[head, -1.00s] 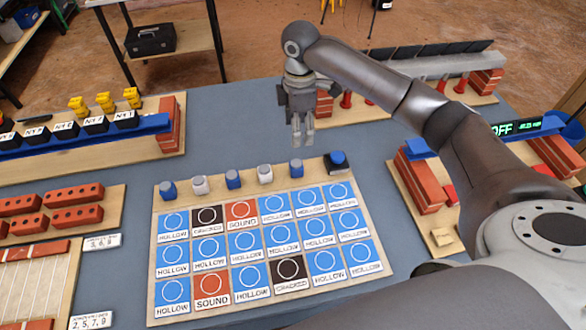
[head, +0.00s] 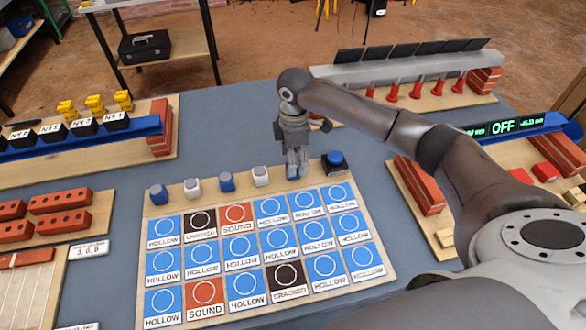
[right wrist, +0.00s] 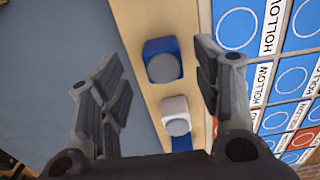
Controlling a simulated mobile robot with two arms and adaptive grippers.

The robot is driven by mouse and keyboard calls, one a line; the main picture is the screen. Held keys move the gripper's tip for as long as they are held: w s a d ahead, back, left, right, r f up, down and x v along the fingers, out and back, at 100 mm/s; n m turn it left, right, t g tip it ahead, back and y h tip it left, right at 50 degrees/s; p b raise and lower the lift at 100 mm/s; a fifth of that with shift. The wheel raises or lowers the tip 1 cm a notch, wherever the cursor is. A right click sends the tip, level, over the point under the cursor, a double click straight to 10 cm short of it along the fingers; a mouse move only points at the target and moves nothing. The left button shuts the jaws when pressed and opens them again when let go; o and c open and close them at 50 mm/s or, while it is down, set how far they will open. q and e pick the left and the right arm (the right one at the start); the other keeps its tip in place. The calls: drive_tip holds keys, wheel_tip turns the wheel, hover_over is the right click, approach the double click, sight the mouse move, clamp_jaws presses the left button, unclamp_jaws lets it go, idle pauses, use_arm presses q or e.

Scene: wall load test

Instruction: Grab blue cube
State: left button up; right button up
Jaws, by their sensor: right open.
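My right gripper (head: 297,174) is open above the row of small cubes at the back of the tile board. In the right wrist view its fingers (right wrist: 155,58) are spread on either side of a blue cube (right wrist: 162,60) with a grey round face. I cannot tell how high above it they are. The gripper mostly hides this cube in the head view. A white cube (right wrist: 176,115) and part of another blue cube (right wrist: 181,143) sit beside it. The head view shows two more blue cubes (head: 158,195) (head: 227,182) and two white ones (head: 192,188) (head: 261,176). My left gripper is out of view.
A black box with a blue button (head: 335,161) stands just right of the gripper. Blue, orange and black tiles fill the board (head: 385,285). Racks with bricks (head: 160,135) (head: 485,80) stand around the grey table (head: 230,120), which is clear behind the cubes.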

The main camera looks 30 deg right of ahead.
wheel_tip(320, 180, down, 4)
drive_tip(key=shift+s+a+f, duration=0.1)
drive_tip(key=shift+a, duration=0.05)
drive_tip(key=c, duration=1.1)
drive_tip(key=shift+r, duration=0.2)
drive_tip(key=shift+c, duration=0.2)
